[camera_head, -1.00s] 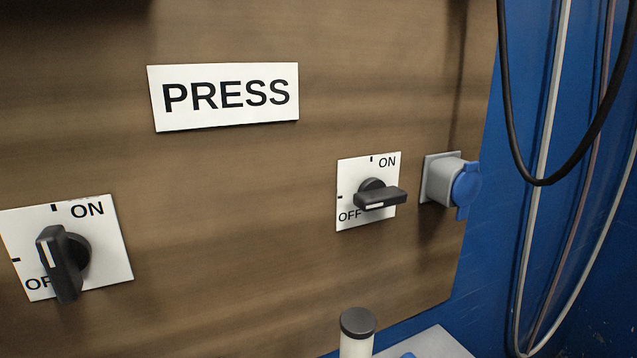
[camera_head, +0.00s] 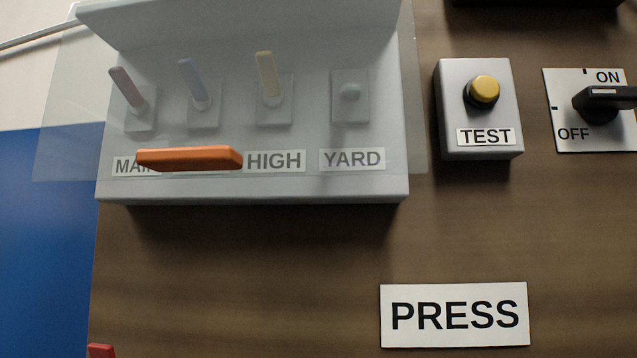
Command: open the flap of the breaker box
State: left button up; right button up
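The breaker box (camera_head: 300,190) is a pale grey housing on the brown wood-look panel, at the upper left of the head view. A clear flap (camera_head: 70,150) hangs down over its front and looks closed. An orange handle bar (camera_head: 190,158) sits at the flap's lower part and covers part of the MAIN label and the one beside it. Behind the flap are a red lever (camera_head: 126,88), a blue lever (camera_head: 192,80) and a yellow lever (camera_head: 267,74), all tilted up. Neither gripper is in view.
A grey box with a yellow TEST button (camera_head: 484,90) is right of the breaker box. A black rotary switch (camera_head: 605,100) is farther right. A PRESS sign (camera_head: 455,315) is below. A small red thing (camera_head: 101,350) shows at the bottom left edge.

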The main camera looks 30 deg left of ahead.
aim_at(181, 159)
jog(key=u, duration=1.1)
jog(key=k, duration=1.25)
jog(key=z, duration=1.35)
jog(key=i, duration=1.35)
jog(key=u, duration=2.2)
